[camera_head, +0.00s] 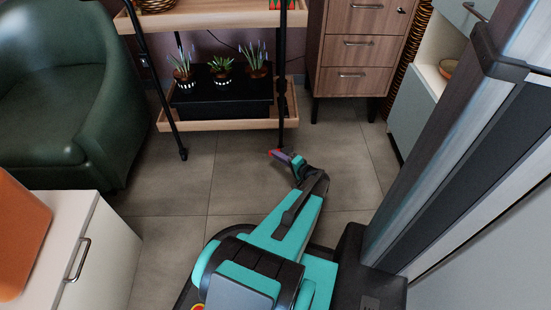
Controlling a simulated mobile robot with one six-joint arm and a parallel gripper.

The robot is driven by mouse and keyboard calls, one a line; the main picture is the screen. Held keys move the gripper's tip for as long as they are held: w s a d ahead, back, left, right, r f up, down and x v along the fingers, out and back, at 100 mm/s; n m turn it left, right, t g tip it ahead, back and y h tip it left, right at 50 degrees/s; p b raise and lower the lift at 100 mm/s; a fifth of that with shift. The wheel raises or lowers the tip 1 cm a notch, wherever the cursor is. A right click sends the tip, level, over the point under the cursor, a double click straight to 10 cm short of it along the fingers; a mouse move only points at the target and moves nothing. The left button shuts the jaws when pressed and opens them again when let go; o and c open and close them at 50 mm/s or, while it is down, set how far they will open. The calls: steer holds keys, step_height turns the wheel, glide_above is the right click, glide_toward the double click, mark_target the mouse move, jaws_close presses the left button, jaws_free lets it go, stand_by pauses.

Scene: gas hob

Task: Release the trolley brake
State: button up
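The trolley (222,124) has wooden trays on a black frame and stands at the upper middle of the head view. Its front right leg (282,115) comes down to the floor just behind my gripper. A small red piece (271,153) shows at the foot of this leg; it looks like the brake tab, but it is too small to be sure. My gripper (284,157) is low over the floor, its tip beside or touching the red piece. The wheel there is mostly hidden, and the finger opening is too small to make out.
A green armchair (50,90) is at left, a wooden drawer cabinet (360,48) at back right. A white cabinet (75,250) is at front left. The tiled floor (170,195) between is clear.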

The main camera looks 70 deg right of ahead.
steer(key=shift+w+d+f, duration=0.1)
steer(key=shift+w+d, duration=0.15)
steer(key=shift+w, duration=0.3)
